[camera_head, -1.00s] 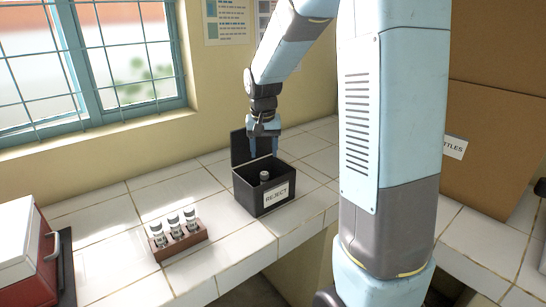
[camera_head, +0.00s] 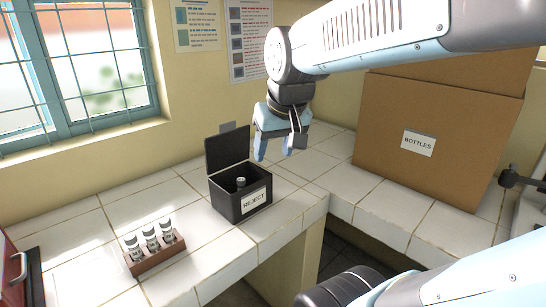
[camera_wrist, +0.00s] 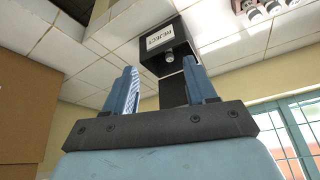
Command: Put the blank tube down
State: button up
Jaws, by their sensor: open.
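A capped tube (camera_head: 240,183) stands inside the open black box marked REJECT (camera_head: 243,207); only its top shows above the rim. I cannot read whether it is the blank one. Several similar tubes (camera_head: 150,238) stand in a brown rack (camera_head: 157,262) to the left of the box. My gripper (camera_head: 274,152) is open and empty, up and to the right of the box, clear of it. In the wrist view, the box (camera_wrist: 163,42) and the capped tube (camera_wrist: 169,56) show beyond and between my open fingers.
A large cardboard box marked BOTTLES (camera_head: 400,120) stands on the tiled counter (camera_head: 290,205) at the right. A red case (camera_head: 12,275) is at the far left edge. The barred window (camera_head: 75,65) is behind the counter. Bare tiles lie between rack and box.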

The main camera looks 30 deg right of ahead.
jog(key=shift+n+t, duration=0.3)
jog(key=shift+t, duration=0.1)
jog(key=s, duration=0.4)
jog(key=shift+s+a, duration=0.35)
jog(key=shift+a, duration=0.05)
jog(key=shift+w, duration=0.1)
jog(key=shift+c, duration=0.5)
